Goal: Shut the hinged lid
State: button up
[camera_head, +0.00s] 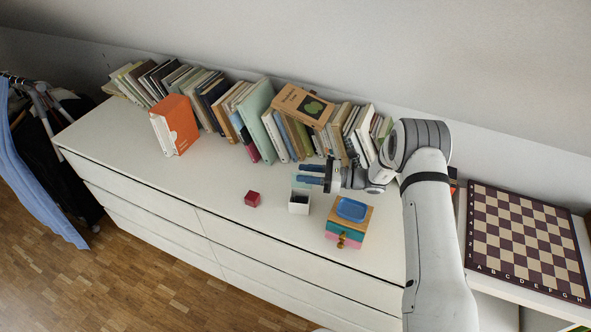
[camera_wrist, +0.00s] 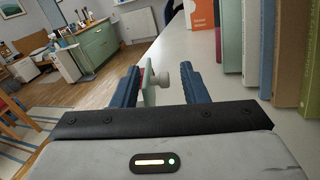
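A small white box (camera_head: 299,206) stands on the white dresser top. Its pale green lid (camera_head: 300,184) looks raised at the back of the box, partly hidden by my gripper (camera_head: 305,173). In the wrist view the lid (camera_wrist: 149,88) shows upright with a round pale knob (camera_wrist: 161,79), seen between or just beyond the two blue fingers of my gripper (camera_wrist: 162,82). The fingers are apart, with a gap on both sides of the lid and knob. I cannot tell whether a finger touches the lid.
A red cube (camera_head: 252,199) lies left of the box. A small drawer unit (camera_head: 347,225) with a blue tray (camera_head: 352,208) on top stands to the right. A row of books (camera_head: 262,118) and an orange book (camera_head: 175,126) stand behind. The dresser top's left front is clear.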

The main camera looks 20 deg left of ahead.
aim_at(303, 173)
jog(key=shift+s+a, duration=0.2)
jog(key=shift+a, duration=0.6)
jog(key=shift+s+a, duration=0.15)
jog(key=shift+a, duration=0.6)
grip_shut()
jog(key=shift+s+n+b, duration=0.1)
jog(key=shift+n+b, duration=0.3)
jog(key=n+b, duration=0.1)
jog(key=b, duration=0.1)
jog(key=shift+s+d+f+n+b, duration=0.1)
jog(key=shift+s+n+b, duration=0.2)
jog(key=shift+s+b, duration=0.1)
jog(key=n+b, duration=0.1)
jog(key=s+n+b, duration=0.1)
jog(key=b, duration=0.1)
jog(key=n+b, duration=0.1)
jog(key=shift+s+d+r+n+b, duration=0.15)
jog(key=shift+s+r+n+b, duration=0.15)
jog(key=shift+b, duration=0.1)
